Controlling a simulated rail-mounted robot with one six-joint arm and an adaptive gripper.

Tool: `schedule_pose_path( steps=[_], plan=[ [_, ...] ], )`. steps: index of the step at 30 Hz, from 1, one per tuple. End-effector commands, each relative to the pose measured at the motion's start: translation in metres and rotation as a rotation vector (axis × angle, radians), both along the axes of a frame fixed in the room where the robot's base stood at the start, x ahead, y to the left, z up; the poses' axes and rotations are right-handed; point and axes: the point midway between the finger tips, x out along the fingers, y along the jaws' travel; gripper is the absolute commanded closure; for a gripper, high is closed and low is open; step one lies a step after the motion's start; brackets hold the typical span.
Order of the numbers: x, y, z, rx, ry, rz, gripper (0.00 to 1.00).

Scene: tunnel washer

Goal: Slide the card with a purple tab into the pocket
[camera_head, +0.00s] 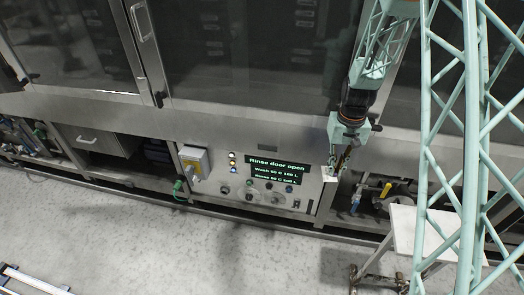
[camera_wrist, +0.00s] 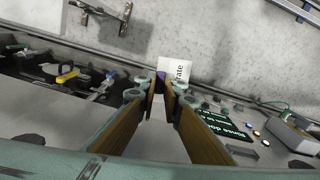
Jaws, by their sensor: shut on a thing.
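My gripper (camera_head: 338,164) is in front of the right end of the washer's control panel (camera_head: 215,190). In the wrist view its brown-padded fingers (camera_wrist: 160,92) are shut on the purple tab (camera_wrist: 160,77) of a white card (camera_wrist: 177,68). The card projects past the fingertips, with dark lettering partly readable as "rate". In the head view the card shows as a small white patch (camera_head: 329,178) below the fingers. I cannot make out the pocket in either view; the gripper and card may cover it.
The panel carries a display (camera_head: 277,172) reading "Rinse door open", several knobs, and a grey-yellow switch box (camera_head: 194,162). Right of it is an open bay with a yellow-handled valve (camera_head: 386,189). A white-topped stand (camera_head: 418,230) stands at right. The floor in front is clear.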

Motion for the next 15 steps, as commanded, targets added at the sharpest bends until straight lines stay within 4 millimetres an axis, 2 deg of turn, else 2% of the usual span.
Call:
schedule_pose_path(
  steps=[1, 6, 15],
  plan=[
    [0.0, -0.009, 0.0, 0.0, 0.0, -0.003, 0.98],
    [-0.001, -0.028, 0.0, 0.0, 0.0, -0.002, 0.98],
    [-0.001, -0.034, 0.0, 0.0, 0.0, 0.0, 0.98]
  ],
)
